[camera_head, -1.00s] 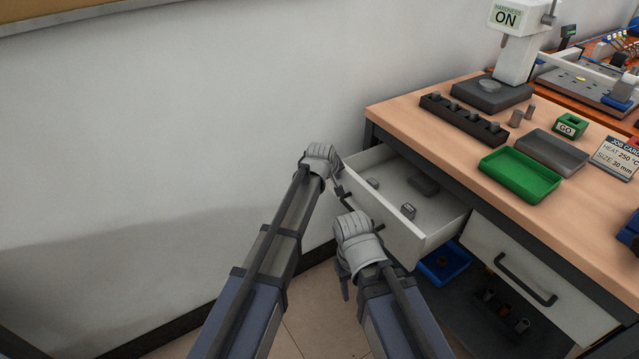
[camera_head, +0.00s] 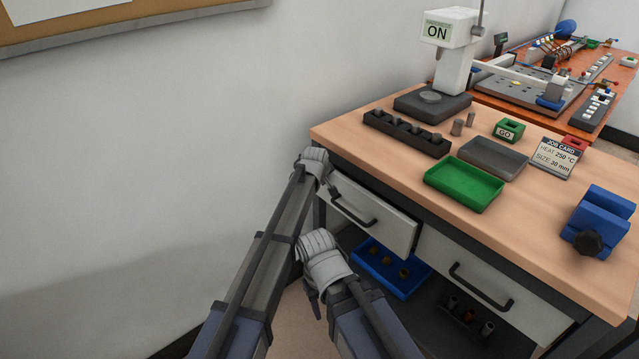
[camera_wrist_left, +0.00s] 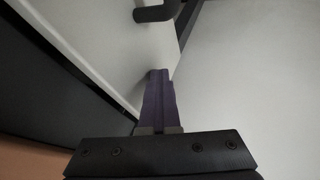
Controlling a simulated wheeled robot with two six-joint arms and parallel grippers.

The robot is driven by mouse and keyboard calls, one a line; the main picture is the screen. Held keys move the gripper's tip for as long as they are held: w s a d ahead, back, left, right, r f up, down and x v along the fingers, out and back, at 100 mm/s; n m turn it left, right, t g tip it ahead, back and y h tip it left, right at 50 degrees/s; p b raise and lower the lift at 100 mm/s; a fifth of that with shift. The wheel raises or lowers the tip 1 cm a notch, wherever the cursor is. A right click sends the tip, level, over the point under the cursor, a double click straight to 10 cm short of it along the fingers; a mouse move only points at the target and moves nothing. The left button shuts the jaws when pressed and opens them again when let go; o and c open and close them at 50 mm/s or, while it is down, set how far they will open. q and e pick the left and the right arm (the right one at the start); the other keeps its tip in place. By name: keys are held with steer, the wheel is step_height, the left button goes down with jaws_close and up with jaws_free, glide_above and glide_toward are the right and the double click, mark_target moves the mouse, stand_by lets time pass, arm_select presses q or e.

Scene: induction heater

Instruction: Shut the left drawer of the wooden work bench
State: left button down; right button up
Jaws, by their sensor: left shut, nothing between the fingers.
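The wooden work bench (camera_head: 375,128) stands at the right in the head view. Its left drawer (camera_head: 387,225) has a white front and a dark bar handle (camera_head: 352,211). The drawer is mostly in; its front seems to stand slightly proud, and its inside is hidden. My left gripper (camera_head: 333,191) is shut and empty at the left end of this front. In the left wrist view its fingers (camera_wrist_left: 160,78) reach the white front (camera_wrist_left: 125,45), apparently touching it, near the handle (camera_wrist_left: 158,13). My right gripper (camera_head: 314,303) hangs lower, in front of the bench; its jaws are unclear.
The right drawer (camera_head: 520,306) looks shut. A blue bin (camera_head: 372,279) sits on the lower shelf. The bench top holds a green tray (camera_head: 463,184), a dark rack and a blue vise-like block (camera_head: 599,218). The wall is close at left.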

arm_select(q)
steer(key=shift+a, duration=0.1)
stand_by(0.4)
arm_select(e)
step_height(320, 180, up, 8)
steer(key=p, duration=0.8)
arm_select(q)
steer(key=s+a+r, duration=0.4)
steer(key=s+r, duration=0.4)
steer(key=shift+a, duration=0.3)
arm_select(e)
steer(key=shift+s, duration=0.1)
steer(key=shift+c, duration=0.3)
